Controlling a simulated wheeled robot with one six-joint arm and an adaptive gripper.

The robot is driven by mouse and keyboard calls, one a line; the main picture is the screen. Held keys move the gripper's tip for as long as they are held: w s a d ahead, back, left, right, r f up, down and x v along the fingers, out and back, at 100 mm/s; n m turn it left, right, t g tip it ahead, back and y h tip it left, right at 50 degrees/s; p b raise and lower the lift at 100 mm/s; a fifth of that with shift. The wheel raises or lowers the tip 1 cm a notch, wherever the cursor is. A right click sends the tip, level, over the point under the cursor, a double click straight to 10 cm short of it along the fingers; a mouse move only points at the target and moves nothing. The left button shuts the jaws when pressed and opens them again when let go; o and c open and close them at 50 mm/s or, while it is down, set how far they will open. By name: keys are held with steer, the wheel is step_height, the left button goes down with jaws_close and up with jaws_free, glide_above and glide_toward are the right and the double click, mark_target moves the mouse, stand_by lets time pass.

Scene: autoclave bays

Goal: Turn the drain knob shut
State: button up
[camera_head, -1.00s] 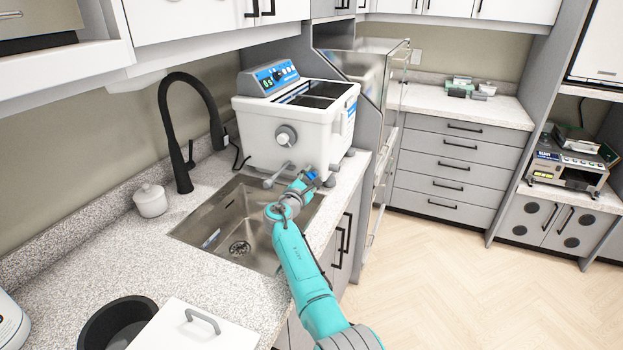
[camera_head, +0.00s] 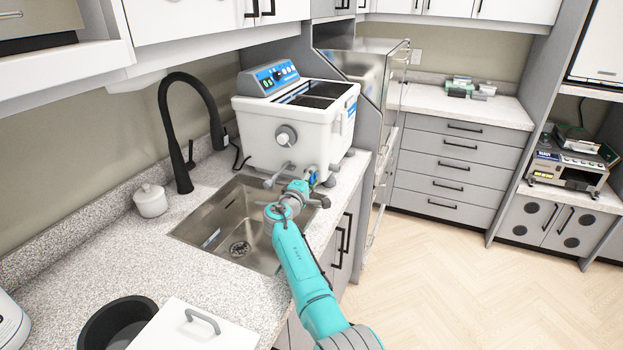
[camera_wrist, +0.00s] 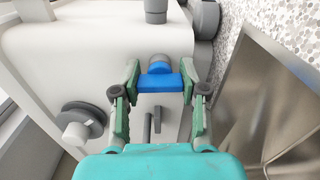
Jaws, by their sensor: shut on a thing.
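The drain knob is a blue bar-shaped handle on a grey stub, low on the front of the white bath unit (camera_head: 262,140). In the wrist view the knob (camera_wrist: 160,82) sits between the two green-padded fingers of my gripper (camera_wrist: 161,90), and its bar lies across the gap from finger to finger. My gripper is shut on it. In the head view my gripper (camera_head: 311,180) is at the unit's lower front right corner, and only a little blue shows there.
The sink basin (camera_head: 230,222) lies below and left of my arm. A grey round dial (camera_head: 285,136) and a grey spout (camera_head: 278,176) stick out of the unit's front. A black faucet (camera_head: 178,135) stands to the left. Open floor lies to the right.

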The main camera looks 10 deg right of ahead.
steer(key=shift+f+m, duration=0.1)
steer(key=shift+m, duration=0.3)
steer(key=o, duration=1.2)
steer(key=shift+c, duration=0.2)
steer(key=shift+n, duration=0.3)
